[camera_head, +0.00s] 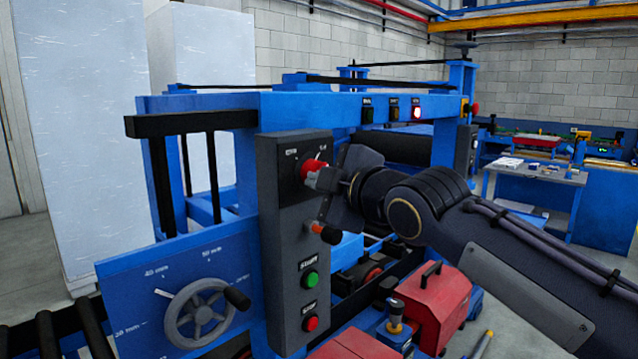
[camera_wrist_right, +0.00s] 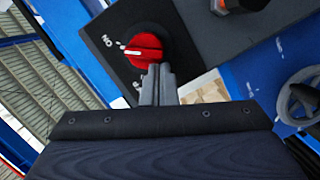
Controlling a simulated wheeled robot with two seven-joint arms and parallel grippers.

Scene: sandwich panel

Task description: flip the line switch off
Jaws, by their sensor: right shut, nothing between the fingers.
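The line switch is a round red rotary knob (camera_head: 313,166) on a dark grey control box (camera_head: 275,215). It also shows in the right wrist view (camera_wrist_right: 147,44), where its white stripe points toward the ON label. My right gripper (camera_head: 314,180) is shut and empty, with its fingers at the knob's lower edge in the head view. In the right wrist view the closed fingertips (camera_wrist_right: 155,70) overlap the knob's edge; I cannot tell whether they touch it. The gripper hides part of the panel beside the knob. My left gripper is not in view.
Below the switch are an orange-and-black lever knob (camera_head: 328,234), a green button (camera_head: 310,279) and a red button (camera_head: 310,324). A handwheel (camera_head: 200,314) is at lower left. Red toolboxes (camera_head: 438,303) stand lower right.

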